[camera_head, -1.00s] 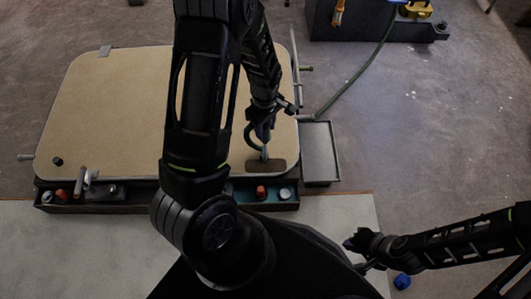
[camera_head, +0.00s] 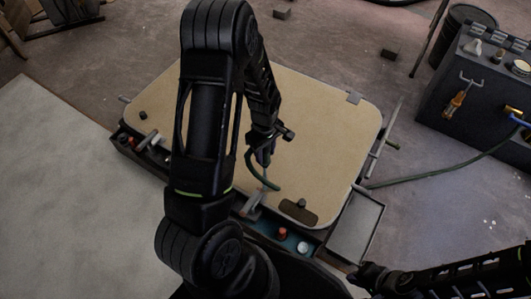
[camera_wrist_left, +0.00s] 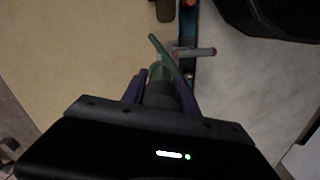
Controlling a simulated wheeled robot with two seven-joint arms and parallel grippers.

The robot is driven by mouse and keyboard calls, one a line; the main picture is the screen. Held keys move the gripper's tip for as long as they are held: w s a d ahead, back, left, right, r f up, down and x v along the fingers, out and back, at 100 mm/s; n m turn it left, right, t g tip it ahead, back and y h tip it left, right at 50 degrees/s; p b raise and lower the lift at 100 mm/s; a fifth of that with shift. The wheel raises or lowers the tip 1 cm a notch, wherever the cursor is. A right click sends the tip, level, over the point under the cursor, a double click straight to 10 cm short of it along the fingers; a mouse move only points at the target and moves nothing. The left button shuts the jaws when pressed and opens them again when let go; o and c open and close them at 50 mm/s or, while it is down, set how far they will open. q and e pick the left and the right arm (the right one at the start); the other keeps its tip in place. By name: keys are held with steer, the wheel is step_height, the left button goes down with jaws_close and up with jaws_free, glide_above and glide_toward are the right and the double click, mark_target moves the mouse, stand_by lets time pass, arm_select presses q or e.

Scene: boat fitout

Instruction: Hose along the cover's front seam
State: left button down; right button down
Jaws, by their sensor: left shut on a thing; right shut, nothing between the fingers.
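The cover (camera_head: 320,130) is a tan rounded panel on a dark frame. Its front edge runs above a narrow tray (camera_head: 265,232) in the head view. My left gripper (camera_head: 265,158) is shut on the green hose (camera_head: 253,172) above the cover, near the front edge. The hose's free end points down toward the cover; I cannot tell whether it touches. In the left wrist view the hose (camera_wrist_left: 158,45) sticks out beyond my left gripper (camera_wrist_left: 161,88). My right gripper (camera_head: 358,277) is shut and empty at the lower right, away from the cover. My left arm hides part of the front edge.
A brown pad (camera_head: 298,211) lies on the cover's front right corner. A grey side tray (camera_head: 355,228) adjoins the right end. A dark workbench (camera_head: 475,90) stands at right, with hose running from it.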

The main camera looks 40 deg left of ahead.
stand_by(0.3)
arm_select(q)
step_height(320, 180, down, 3)
steer(key=b, duration=0.2)
steer(key=shift+b, duration=0.3)
stand_by(1.1)
